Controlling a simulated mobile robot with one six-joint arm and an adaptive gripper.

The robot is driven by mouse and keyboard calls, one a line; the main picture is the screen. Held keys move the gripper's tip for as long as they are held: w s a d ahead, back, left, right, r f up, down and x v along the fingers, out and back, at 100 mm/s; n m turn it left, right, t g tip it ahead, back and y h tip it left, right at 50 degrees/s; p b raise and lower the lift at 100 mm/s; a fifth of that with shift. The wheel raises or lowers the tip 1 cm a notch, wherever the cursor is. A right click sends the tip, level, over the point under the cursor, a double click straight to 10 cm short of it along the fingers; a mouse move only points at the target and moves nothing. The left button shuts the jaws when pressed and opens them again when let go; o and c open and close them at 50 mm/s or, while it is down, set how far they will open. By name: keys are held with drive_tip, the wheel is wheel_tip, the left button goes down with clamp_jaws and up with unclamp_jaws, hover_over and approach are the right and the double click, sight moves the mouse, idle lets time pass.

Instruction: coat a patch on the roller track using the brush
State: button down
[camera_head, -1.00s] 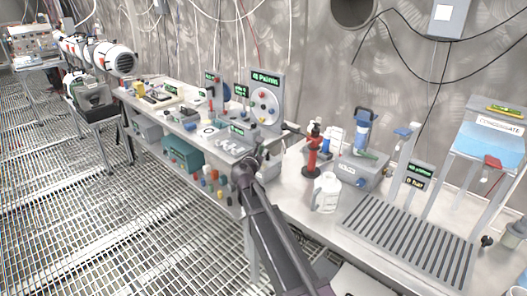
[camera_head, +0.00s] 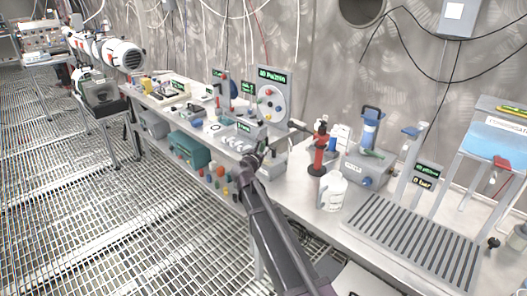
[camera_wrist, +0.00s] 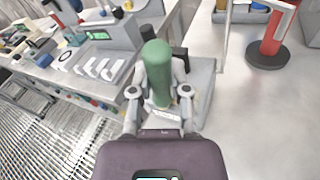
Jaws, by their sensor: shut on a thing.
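My gripper (camera_wrist: 158,105) is shut on a thick green handle (camera_wrist: 157,70), taken as the brush, in the wrist view. Its far end and bristles are hidden. In the head view my gripper (camera_head: 258,158) is at the front edge of the bench, left of the white bottle; the brush is too small to make out there. The roller track (camera_head: 410,243), a grey frame with dark parallel rollers, lies flat on the bench at the right. My gripper is well to its left and apart from it. No coated patch can be made out on the track.
A white bottle (camera_head: 332,190) and a red stand (camera_head: 318,155) are between my gripper and the track. The red stand also shows in the wrist view (camera_wrist: 270,42). A grey box (camera_head: 366,168) and a blue-topped stand (camera_head: 495,140) are behind the track. Grated floor lies in front.

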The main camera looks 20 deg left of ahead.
drive_tip(key=shift+w, duration=0.1)
idle(0.3)
drive_tip(key=shift+w+d, duration=0.4)
drive_tip(key=shift+w, duration=0.5)
drive_tip(key=shift+w+d, duration=0.4)
drive_tip(key=shift+w, duration=0.45)
wheel_tip(320, 180, up, 6)
drive_tip(key=p, duration=0.6)
drive_tip(key=shift+r+p, duration=1.45)
drive_tip(key=shift+r, duration=0.05)
drive_tip(key=shift+r+p, duration=1.9)
